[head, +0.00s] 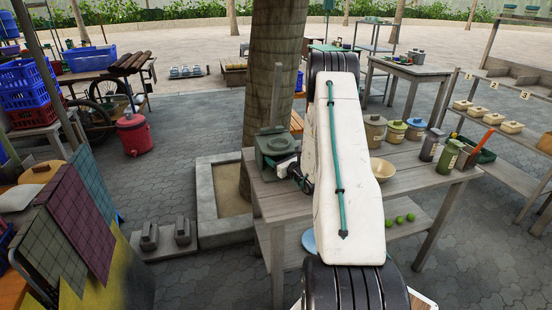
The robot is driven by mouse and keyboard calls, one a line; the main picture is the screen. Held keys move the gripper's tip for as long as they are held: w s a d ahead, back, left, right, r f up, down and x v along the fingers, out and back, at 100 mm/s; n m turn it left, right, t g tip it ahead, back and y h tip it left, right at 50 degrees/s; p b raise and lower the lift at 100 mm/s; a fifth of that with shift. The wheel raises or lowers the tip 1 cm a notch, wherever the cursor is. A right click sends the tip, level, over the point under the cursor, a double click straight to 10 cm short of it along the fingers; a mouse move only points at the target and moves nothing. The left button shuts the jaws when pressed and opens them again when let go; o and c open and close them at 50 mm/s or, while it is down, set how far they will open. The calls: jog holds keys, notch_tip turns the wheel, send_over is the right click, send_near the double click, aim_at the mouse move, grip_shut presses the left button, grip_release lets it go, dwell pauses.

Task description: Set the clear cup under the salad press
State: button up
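My arm stands large in the middle of the head view and covers much of the wooden table (405,158). The end of my arm, with my gripper (288,167), is small and partly hidden at the table's left end, close to a dark green boxy device (273,147). I cannot tell whether its fingers are open, shut or touching the device. The green device may be the salad press, but its form is unclear. I cannot make out a clear cup; my arm may hide it.
A cream bowl (382,170), lidded jars (375,130) and a green jar (448,155) stand on the table's right half. Green fruits (399,220) lie on its lower shelf. A tree trunk (274,65) rises behind. Paving (200,105) is open at left.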

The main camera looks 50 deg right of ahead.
jog(key=o, duration=0.8)
jog(key=shift+f, duration=0.1)
jog(key=shift+s, duration=0.2)
jog(key=s, duration=0.3)
jog(key=s+a, duration=0.1)
jog(key=s, duration=0.3)
jog(key=s+a, duration=0.1)
jog(key=s, duration=0.3)
jog(key=shift+s, duration=0.2)
